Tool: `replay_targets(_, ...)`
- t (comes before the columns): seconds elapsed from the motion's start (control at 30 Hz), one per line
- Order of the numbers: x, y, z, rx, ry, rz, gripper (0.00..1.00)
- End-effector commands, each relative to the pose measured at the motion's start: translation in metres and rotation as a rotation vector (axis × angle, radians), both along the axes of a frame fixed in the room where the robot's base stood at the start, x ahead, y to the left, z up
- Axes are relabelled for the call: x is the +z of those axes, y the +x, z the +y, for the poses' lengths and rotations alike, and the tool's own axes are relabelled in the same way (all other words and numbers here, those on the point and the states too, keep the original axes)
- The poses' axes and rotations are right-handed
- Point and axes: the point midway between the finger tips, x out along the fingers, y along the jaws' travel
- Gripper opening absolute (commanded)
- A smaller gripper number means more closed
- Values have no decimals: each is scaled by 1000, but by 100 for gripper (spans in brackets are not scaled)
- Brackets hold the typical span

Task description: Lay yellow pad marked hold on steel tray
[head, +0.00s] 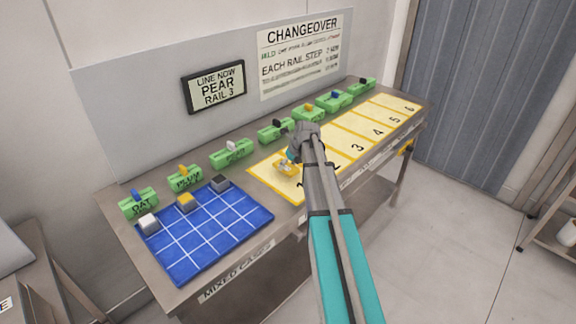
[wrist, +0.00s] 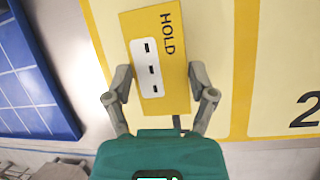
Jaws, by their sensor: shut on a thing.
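The yellow pad marked HOLD (wrist: 176,92) is between the fingers of my gripper (wrist: 160,80) in the wrist view. It has a white label with several dark slots. My gripper (head: 290,160) is shut on it. In the head view the pad (head: 286,168) shows small, at the pale numbered strip's near-left end, over the first space. I cannot tell how high the pad is above the strip. I cannot make out a steel tray for certain in either view.
A blue gridded mat (head: 205,240) with white, yellow and grey cubes lies at the left. Several green blocks with coloured knobs, such as the one marked PLUM (head: 185,180), line the back of the bench. The numbered strip (head: 372,130) runs right, its farther spaces bare.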

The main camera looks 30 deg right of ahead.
Motion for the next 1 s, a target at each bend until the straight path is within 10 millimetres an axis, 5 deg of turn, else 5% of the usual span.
replay_targets(0.5,66,-57,16,-1,0,0,18)
replay_targets(0.7,82,-97,27,-1,0,0,18)
replay_targets(1.0,95,-128,35,-1,0,0,18)
